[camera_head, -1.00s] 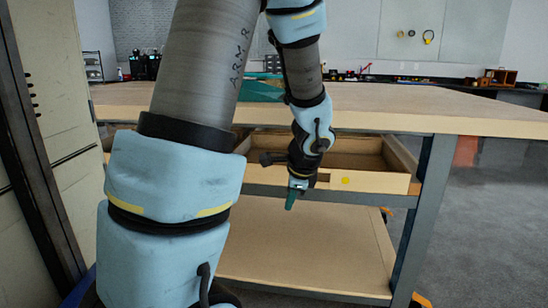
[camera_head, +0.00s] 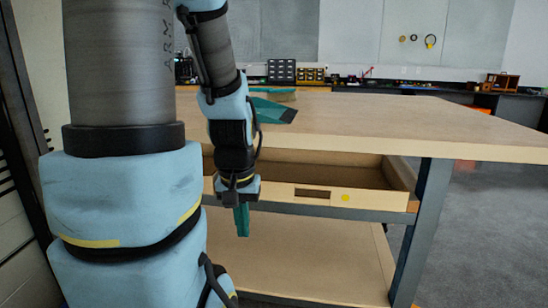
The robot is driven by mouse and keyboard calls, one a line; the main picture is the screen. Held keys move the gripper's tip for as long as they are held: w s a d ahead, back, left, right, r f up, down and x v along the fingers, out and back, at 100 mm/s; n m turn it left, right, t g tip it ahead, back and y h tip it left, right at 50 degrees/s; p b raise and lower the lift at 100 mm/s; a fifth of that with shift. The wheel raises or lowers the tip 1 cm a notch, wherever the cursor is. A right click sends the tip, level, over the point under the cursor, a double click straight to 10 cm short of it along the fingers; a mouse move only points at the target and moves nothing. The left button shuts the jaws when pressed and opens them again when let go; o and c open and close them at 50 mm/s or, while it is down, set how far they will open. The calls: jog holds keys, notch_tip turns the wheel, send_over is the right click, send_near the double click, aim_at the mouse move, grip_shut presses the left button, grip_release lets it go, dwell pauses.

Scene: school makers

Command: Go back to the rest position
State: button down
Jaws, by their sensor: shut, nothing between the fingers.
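My gripper (camera_head: 242,222) hangs pointing down in front of the workbench (camera_head: 455,135), at the left part of the open drawer's front. Its teal fingers are shut and empty. The wooden drawer (camera_head: 385,198) is pulled out under the bench top. It has a dark handle slot and a yellow dot on its front, and what I see of its inside is bare. My arm and gripper hide the drawer's left part.
A teal object (camera_head: 272,109) lies on the bench top behind my arm. The lower shelf (camera_head: 320,262) looks empty. A tall cabinet (camera_head: 18,190) stands close on the left. The floor (camera_head: 480,235) to the right is clear.

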notch_tip(320, 180, up, 15)
jog(key=p, duration=1.3)
jog(key=shift+f, duration=0.15)
